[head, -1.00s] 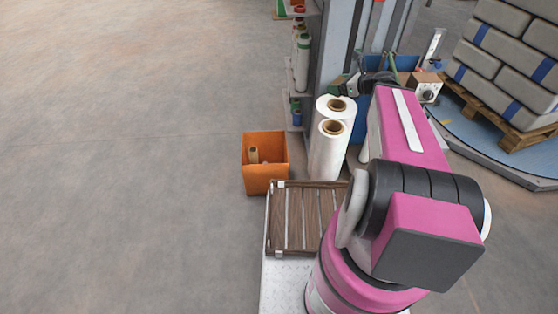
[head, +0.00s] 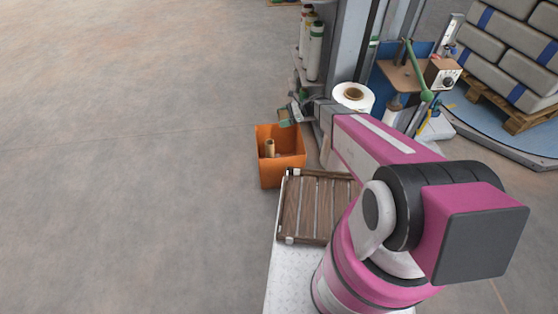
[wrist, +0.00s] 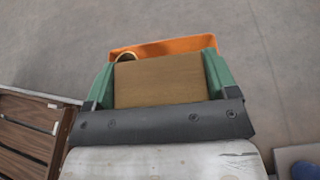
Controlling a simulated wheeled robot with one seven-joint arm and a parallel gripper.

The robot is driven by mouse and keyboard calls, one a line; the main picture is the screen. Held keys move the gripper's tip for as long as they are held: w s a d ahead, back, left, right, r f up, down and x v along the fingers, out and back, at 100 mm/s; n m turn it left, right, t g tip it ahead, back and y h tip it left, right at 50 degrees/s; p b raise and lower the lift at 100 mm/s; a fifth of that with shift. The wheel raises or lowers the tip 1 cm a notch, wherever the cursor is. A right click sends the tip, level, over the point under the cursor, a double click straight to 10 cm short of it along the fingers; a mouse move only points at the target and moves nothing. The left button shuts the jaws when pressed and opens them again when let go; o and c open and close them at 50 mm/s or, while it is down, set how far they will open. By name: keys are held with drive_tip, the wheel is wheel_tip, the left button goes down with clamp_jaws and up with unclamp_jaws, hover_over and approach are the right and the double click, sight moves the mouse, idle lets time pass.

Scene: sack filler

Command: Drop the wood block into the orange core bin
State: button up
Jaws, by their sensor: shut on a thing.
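The wood block (wrist: 160,80) is a plain brown block in the wrist view, clasped between the green fingers of my gripper (wrist: 160,82). The orange core bin (head: 282,172) stands on the floor left of my arm in the head view, open at the top, with a cardboard core (head: 269,147) inside. Its orange rim (wrist: 165,47) shows behind the block in the wrist view, and the block hides most of the opening. In the head view my gripper (head: 287,118) is small, at the bin's back right edge and above it.
A slatted wooden tray (head: 318,207) lies on my base just in front of the bin. White film rolls (head: 352,97) and a shelf with bottles (head: 315,52) stand behind and right of the bin. The floor to the left is clear.

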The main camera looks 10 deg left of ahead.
wheel_tip(320, 180, down, 12)
drive_tip(key=a, duration=0.1)
drive_tip(key=shift+s+a+r+g, duration=0.15)
drive_tip(key=shift+s+a+g, duration=0.05)
drive_tip(key=shift+g, duration=0.1)
drive_tip(key=o, duration=0.8)
drive_tip(key=shift+o, duration=0.2)
drive_tip(key=shift+r, duration=0.1)
drive_tip(key=s+a+r, duration=0.2)
drive_tip(key=s+r, duration=0.1)
drive_tip(key=s+a+r, duration=0.1)
drive_tip(key=s+r, duration=0.2)
drive_tip(key=s+a+r, duration=0.2)
drive_tip(key=s+r, duration=0.1)
drive_tip(key=r, duration=0.1)
drive_tip(key=shift+a+r, duration=0.1)
drive_tip(key=shift+a, duration=0.2)
drive_tip(key=shift+s+a+r, duration=0.3)
drive_tip(key=shift+s+a, duration=0.05)
drive_tip(key=shift+s, duration=0.1)
